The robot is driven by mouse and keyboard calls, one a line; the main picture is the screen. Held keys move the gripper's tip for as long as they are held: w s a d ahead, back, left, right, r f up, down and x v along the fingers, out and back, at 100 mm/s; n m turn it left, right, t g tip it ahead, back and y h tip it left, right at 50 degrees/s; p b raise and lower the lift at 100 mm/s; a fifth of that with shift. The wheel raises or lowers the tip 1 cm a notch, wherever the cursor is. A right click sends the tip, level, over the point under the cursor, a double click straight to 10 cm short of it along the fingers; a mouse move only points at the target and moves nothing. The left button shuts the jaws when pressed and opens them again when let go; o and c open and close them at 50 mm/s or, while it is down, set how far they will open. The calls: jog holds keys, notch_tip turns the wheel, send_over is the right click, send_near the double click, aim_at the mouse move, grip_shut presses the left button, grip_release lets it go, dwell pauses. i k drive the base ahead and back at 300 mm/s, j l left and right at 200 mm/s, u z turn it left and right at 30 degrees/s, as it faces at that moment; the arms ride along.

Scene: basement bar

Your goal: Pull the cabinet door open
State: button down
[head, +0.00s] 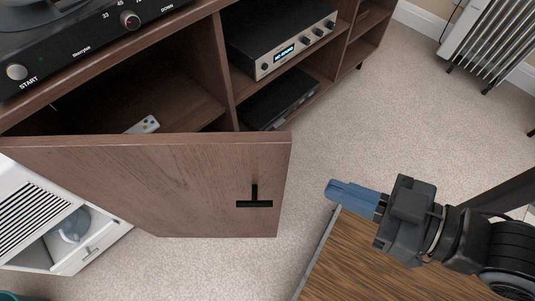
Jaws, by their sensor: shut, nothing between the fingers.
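The wooden cabinet door (160,185) stands swung out from the brown cabinet (222,60), with the compartment behind it visible. A black T-shaped handle (254,198) sits near the door's right edge. My gripper (332,190) is to the right of the door and handle, apart from both. Its blue fingers are together and hold nothing. A small white object with coloured dots (144,125) lies inside the open compartment.
A record player (80,40) stands on the cabinet top. Silver and black audio units (285,45) fill the middle shelves. A wooden surface (370,265) lies below my gripper. A white unit (60,225) stands at lower left, a radiator (495,45) at upper right. Carpet between is clear.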

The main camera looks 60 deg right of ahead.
aim_at(196, 185)
jog(key=k+l, duration=0.1)
jog(key=l, duration=0.65)
jog(key=k+l+u, duration=0.1)
jog(key=l, duration=0.3)
jog(key=k+l, duration=0.15)
jog(key=l, duration=0.2)
jog(key=l+u, duration=0.1)
jog(key=l, duration=0.3)
jog(key=k, duration=0.05)
